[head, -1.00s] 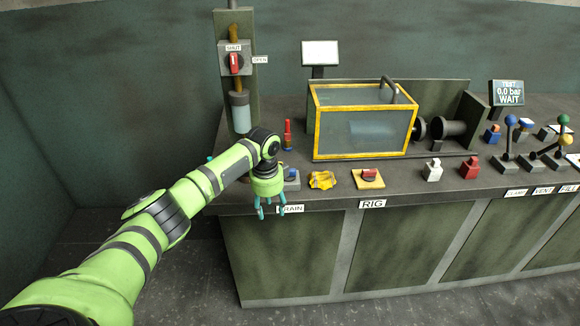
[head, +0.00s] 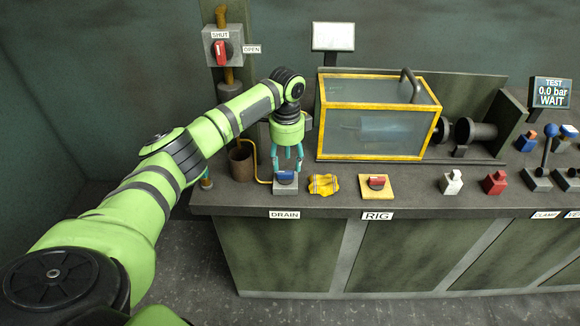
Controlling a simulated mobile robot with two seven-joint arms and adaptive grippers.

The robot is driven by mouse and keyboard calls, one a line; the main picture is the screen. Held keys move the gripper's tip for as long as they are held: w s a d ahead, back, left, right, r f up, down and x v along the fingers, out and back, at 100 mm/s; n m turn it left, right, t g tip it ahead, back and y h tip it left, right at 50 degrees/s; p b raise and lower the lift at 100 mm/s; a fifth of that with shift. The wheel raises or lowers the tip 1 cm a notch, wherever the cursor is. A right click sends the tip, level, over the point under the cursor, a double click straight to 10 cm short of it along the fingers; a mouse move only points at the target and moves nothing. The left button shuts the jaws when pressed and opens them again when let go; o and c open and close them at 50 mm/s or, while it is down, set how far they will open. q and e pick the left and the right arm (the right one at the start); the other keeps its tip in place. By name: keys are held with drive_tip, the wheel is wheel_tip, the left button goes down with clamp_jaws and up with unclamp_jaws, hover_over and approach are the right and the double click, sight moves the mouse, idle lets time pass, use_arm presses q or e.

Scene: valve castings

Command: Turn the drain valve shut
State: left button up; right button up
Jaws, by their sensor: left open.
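The drain valve is a grey block with a blue knob (head: 286,177) near the bench's front edge, behind the DRAIN label (head: 284,215). My left gripper (head: 287,165) points down right at the blue knob, its teal fingers open. The fingertips are at about knob height; I cannot tell whether they touch it. The fingers partly hide the block and knob. My right gripper is not in view.
Further right is a red knob on a yellow plate (head: 378,187). Behind stands a yellow-framed tank (head: 372,158). A brown pot (head: 241,162) with a yellow tube is at left.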

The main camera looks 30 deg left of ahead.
sight(287, 173)
use_arm(q)
wheel_tip(287, 173, down, 4)
drive_tip(key=shift+s+r+p, duration=0.15)
drive_tip(key=shift+r+p, duration=0.1)
drive_tip(key=shift+p, duration=0.05)
drive_tip(key=shift+f, duration=0.55)
clamp_jaws()
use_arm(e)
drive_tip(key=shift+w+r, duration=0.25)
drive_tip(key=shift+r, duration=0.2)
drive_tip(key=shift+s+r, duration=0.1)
